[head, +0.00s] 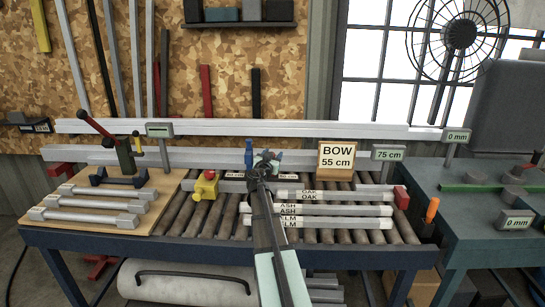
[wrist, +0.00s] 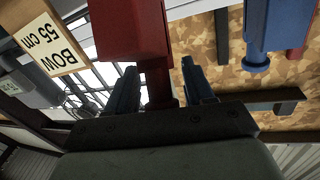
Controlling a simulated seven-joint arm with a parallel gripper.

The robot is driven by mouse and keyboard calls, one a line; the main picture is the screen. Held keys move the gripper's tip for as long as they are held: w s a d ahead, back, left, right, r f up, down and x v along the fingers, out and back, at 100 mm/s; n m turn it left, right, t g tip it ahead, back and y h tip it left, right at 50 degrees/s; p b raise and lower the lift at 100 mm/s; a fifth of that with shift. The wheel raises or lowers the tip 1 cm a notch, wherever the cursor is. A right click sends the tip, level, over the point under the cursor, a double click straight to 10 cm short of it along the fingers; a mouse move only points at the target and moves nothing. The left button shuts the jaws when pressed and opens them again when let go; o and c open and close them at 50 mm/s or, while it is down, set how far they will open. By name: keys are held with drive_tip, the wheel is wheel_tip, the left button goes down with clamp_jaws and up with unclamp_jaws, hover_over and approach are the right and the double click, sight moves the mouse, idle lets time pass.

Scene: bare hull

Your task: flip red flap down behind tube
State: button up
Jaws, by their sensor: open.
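In the wrist view a red piece (wrist: 128,28), seemingly the flap, has a wide block and a narrower red part running down between my fingers. My gripper (wrist: 159,67) is open, with one blue finger on each side of that narrower part; I cannot tell whether either touches it. In the head view my gripper (head: 265,158) is over the middle of the roller bench, and my arm hides the red piece there. A long pale tube (head: 110,155) runs along the back of the rollers, passing behind my gripper. A part of a pale bar shows in the wrist view (wrist: 76,10).
A BOW 55 cm sign (head: 337,156) stands close right of my gripper. A blue post (head: 249,152) is close to its left. Labelled rods (head: 335,210) lie on the rollers in front. A yellow box with a red knob (head: 206,186) is left; a red end block (head: 401,197) is right.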

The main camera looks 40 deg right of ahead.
clamp_jaws()
idle(0.5)
